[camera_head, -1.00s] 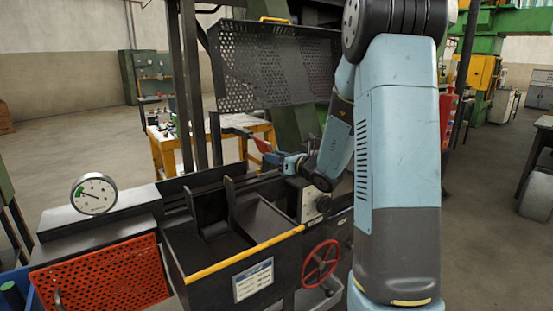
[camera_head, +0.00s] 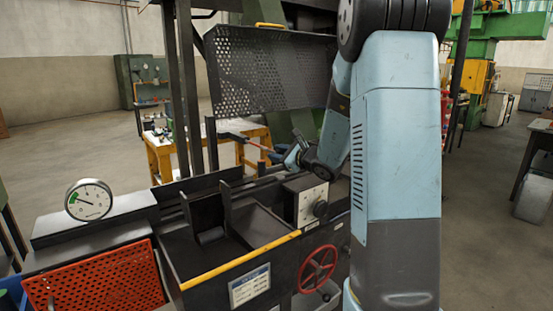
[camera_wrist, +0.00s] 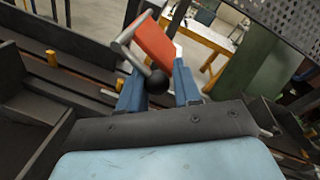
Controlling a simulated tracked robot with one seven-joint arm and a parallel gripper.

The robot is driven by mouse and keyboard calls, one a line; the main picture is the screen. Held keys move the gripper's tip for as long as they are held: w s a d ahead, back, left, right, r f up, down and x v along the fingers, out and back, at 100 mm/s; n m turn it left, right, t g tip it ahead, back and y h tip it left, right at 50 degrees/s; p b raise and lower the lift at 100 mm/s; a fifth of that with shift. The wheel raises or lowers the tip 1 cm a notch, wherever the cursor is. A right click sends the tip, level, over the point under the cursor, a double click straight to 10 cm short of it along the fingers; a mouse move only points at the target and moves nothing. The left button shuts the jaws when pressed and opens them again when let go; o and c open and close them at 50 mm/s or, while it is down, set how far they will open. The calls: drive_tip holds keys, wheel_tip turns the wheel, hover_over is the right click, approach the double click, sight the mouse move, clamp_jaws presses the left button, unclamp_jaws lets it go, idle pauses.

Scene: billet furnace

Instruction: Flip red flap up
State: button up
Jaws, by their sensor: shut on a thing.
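The red flap (camera_wrist: 156,43) is an orange-red plate with a grey bent lever along its side, standing up ahead of my gripper in the wrist view. It also shows as a thin, tilted red strip (camera_head: 257,146) behind the machine in the head view. A black ball knob (camera_wrist: 157,82) sits at the lever's end. My gripper (camera_wrist: 158,86) has its two blue fingers on either side of the knob and is shut on it. The gripper is small and partly hidden by my arm in the head view (camera_head: 291,156).
An orange perforated panel (camera_head: 95,285) is at front left. A yellow table (camera_head: 160,160) stands behind.

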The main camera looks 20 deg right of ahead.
wheel_tip(320, 180, up, 2)
drive_tip(key=n, duration=0.4)
drive_tip(key=shift+w+r+h, duration=0.1)
drive_tip(key=shift+r+h, duration=0.1)
drive_tip(key=shift+h, duration=0.1)
drive_tip(key=r+n+h, duration=0.1)
drive_tip(key=n, duration=0.1)
drive_tip(key=shift+a+r+n, duration=0.1)
drive_tip(key=shift+n, duration=0.3)
drive_tip(key=shift+a+n, duration=0.1)
drive_tip(key=shift+n, duration=0.2)
drive_tip(key=o, duration=0.7)
drive_tip(key=shift+a, duration=0.1)
drive_tip(key=shift+o, duration=0.9)
drive_tip(key=shift+d, duration=0.2)
